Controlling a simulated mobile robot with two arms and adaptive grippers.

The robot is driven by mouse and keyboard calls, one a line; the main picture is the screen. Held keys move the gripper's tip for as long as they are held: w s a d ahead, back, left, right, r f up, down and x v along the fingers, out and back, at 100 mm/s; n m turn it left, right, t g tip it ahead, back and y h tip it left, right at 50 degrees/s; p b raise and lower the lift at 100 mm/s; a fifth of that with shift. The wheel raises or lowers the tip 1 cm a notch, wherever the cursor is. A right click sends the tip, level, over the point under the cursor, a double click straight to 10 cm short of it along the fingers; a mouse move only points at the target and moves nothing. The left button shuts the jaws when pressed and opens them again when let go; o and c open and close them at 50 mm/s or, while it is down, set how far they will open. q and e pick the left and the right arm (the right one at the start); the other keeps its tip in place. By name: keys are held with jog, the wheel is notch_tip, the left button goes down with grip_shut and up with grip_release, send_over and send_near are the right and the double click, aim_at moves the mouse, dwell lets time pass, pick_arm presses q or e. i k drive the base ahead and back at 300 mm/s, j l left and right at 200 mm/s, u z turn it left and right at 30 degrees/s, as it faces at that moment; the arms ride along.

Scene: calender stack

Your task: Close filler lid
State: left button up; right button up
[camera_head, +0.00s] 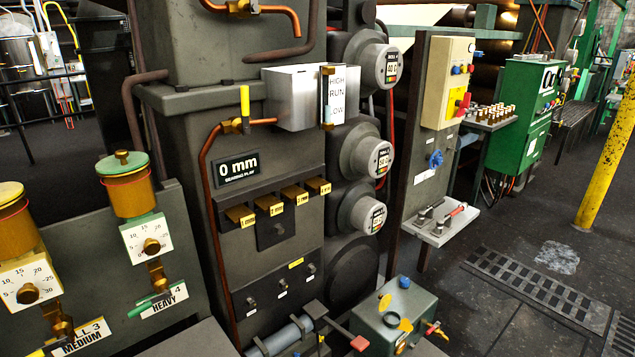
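A grey-green box (412,307) sits low in the head view, right of centre. On its top is a small yellow disc (385,302) that looks tilted up like a raised lid. Just in front of it is a dark round spot (391,319) that looks like an open filler hole. A second yellow round piece (405,325) is on the box's near side, and a blue cap (404,282) is at its back. I cannot tell for certain which yellow piece is the filler lid. Neither of my grippers is in view.
A red-ended lever (358,342) and a grey cylinder (282,337) lie left of the box. Oilers with a green lid (122,163) and a yellow lid (10,193) stand at left. A floor grate (540,290) and a yellow post (610,150) are at right.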

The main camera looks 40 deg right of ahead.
aim_at(386, 300)
jog(key=z, duration=1.9)
jog(key=i+l, duration=0.2)
jog(key=i, duration=0.15)
jog(key=i+l, duration=0.15)
jog(key=i, duration=0.25)
jog(key=i+l+z, duration=0.1)
jog(key=i, duration=0.25)
jog(key=l, duration=0.1)
